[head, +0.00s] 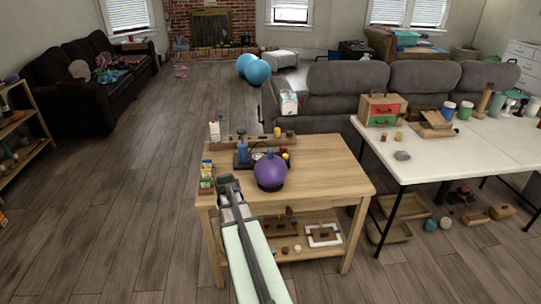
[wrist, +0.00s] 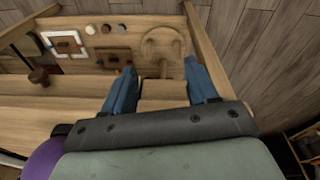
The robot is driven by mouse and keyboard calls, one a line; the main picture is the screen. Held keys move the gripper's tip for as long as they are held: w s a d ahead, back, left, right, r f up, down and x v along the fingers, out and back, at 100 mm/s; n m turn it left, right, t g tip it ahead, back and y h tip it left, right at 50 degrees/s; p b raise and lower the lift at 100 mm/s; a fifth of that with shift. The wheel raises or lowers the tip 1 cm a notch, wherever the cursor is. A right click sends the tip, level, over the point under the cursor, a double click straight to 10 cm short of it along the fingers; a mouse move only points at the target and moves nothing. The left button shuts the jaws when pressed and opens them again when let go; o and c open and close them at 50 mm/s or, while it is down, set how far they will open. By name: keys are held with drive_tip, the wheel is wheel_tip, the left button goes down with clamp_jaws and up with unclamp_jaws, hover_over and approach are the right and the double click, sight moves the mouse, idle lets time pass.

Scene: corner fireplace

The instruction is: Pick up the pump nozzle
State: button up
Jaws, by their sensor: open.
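I cannot pick out the pump nozzle for certain in either view. A small blue upright item (head: 242,152) stands near the back of the wooden table (head: 330,170), too small to identify. My gripper (head: 228,185) is at the table's left front, left of the purple ball. In the wrist view my gripper (wrist: 160,66) shows two blue fingers spread apart. No held object is clear between them; a pale wooden block (wrist: 163,92) shows in the gap, and I cannot tell its depth. A wooden piece with a rounded outline (wrist: 163,45) lies beyond the fingertips on the lower shelf.
A purple ball (head: 270,173) sits on the table, with small boxes (head: 207,176) along its left edge. A white table (head: 455,155) with containers stands right.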

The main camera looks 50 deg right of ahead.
drive_tip(key=w+d+r+m+t+h, duration=0.1)
drive_tip(key=w+d+r+m+h, duration=0.1)
drive_tip(key=d+r, duration=1.15)
drive_tip(key=m+g+h, duration=0.1)
drive_tip(key=m+h, duration=0.1)
drive_tip(key=m, duration=0.3)
approach(270, 150)
drive_tip(key=w+r, duration=0.4)
drive_tip(key=s+d+f+m, duration=0.1)
drive_tip(key=f+m, duration=0.1)
drive_tip(key=s+d+f+m+g, duration=0.1)
drive_tip(key=f+m, duration=0.1)
drive_tip(key=f, duration=0.1)
drive_tip(key=s+d+f+m+g+y, duration=0.1)
drive_tip(key=f+m, duration=0.1)
drive_tip(key=f, duration=0.1)
drive_tip(key=shift+s+f+m, duration=0.15)
drive_tip(key=shift+f+m, duration=0.05)
drive_tip(key=shift+m, duration=0.1)
drive_tip(key=shift+w+x, duration=0.1)
drive_tip(key=shift+x, duration=1.25)
drive_tip(key=shift+w+x, duration=0.15)
drive_tip(key=shift+x, duration=1.15)
drive_tip(key=shift+w, duration=0.15)
clamp_jaws()
